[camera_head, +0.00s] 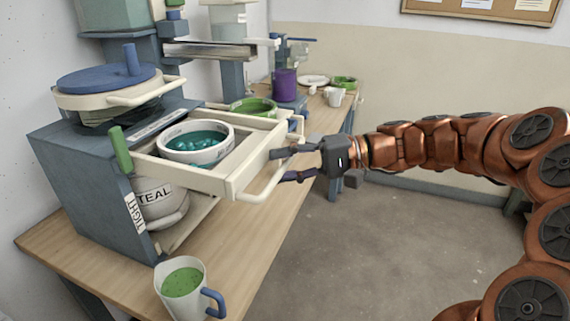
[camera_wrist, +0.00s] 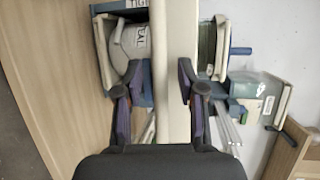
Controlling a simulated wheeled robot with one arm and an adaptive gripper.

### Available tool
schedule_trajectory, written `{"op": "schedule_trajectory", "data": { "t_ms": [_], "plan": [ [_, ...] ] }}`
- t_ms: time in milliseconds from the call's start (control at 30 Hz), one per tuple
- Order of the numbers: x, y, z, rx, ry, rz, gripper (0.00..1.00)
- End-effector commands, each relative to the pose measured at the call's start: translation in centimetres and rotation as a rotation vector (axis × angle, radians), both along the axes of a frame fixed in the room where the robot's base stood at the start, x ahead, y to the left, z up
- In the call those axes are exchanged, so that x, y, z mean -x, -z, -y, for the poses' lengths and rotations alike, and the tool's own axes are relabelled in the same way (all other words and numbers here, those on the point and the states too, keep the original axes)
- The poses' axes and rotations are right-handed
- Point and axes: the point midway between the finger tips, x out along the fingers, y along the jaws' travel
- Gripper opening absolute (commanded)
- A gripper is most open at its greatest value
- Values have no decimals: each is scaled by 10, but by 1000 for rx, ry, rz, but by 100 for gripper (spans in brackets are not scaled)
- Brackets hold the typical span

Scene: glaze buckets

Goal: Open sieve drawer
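The sieve drawer (camera_head: 245,165) is a cream frame that stands out from the blue-grey stand (camera_head: 85,165). It holds a white ring-shaped sieve (camera_head: 222,154) with teal contents. A curved cream handle (camera_head: 262,191) is on its front. My gripper (camera_head: 283,166) is at the far end of this handle, with its fingers spread apart. In the wrist view my gripper (camera_wrist: 160,95) is open, and the cream drawer front (camera_wrist: 175,65) shows between the fingers. Whether a finger touches the handle is unclear. A white bucket marked TEAL (camera_head: 155,200) stands under the drawer.
A white mug with green contents (camera_head: 182,283) stands at the table's near edge. Behind the drawer are a second stand with a green-filled bowl (camera_head: 252,106), a purple container (camera_head: 285,85) and a white cup (camera_head: 335,97). The floor (camera_head: 390,240) on the right is clear.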

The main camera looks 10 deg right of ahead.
Motion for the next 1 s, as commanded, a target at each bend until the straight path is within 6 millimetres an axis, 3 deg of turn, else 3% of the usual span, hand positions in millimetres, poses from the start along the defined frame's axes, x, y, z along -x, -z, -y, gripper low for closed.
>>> {"op": "schedule_trajectory", "data": {
  "t_ms": [233,367,800,1000],
  "plan": [
    [0,-1,2,0,0,0,39],
    [2,-3,13,-1,2,3,39],
    [16,-17,91,0,3,2,39],
    [20,-20,111,0,2,1,39]
  ]
}}
